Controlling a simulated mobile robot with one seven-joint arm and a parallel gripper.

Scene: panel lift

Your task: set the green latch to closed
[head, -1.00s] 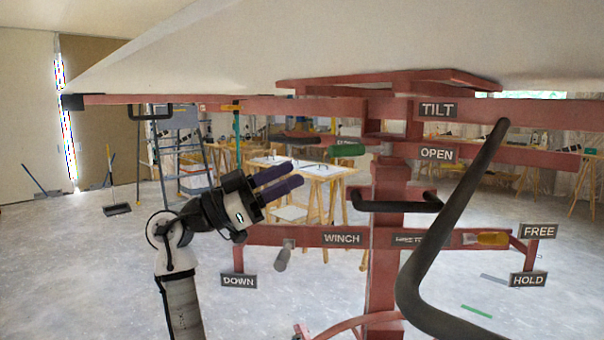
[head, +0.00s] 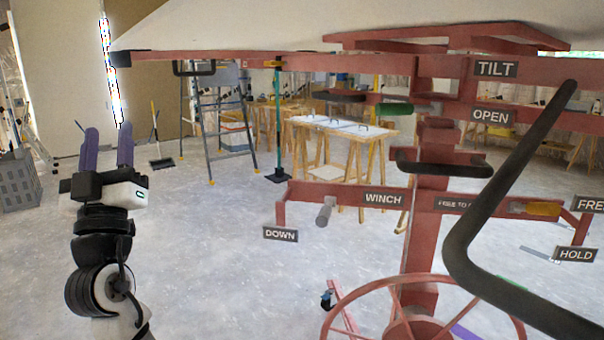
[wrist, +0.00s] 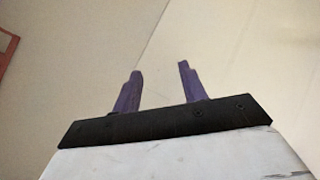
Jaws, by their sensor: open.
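The green latch (head: 394,109) is a short green handle on the red lift frame (head: 428,184), below the upper crossbar and left of the OPEN sign (head: 491,117). It lies roughly level in the head view. A label near it is hidden. My gripper (head: 108,138) is at the left of the head view, well apart from the latch, with its two purple fingers pointing up. The fingers are apart and nothing is between them; the wrist view shows the same empty fingers (wrist: 160,88). The latch is not in the wrist view.
A black bent bar (head: 500,180) crosses in front of the frame at right. A winch handle (head: 325,212), a yellow handle (head: 541,208) and a red wheel (head: 415,318) are on the lift. A pale panel (head: 300,25) spans overhead. Open floor (head: 220,250) lies between gripper and lift.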

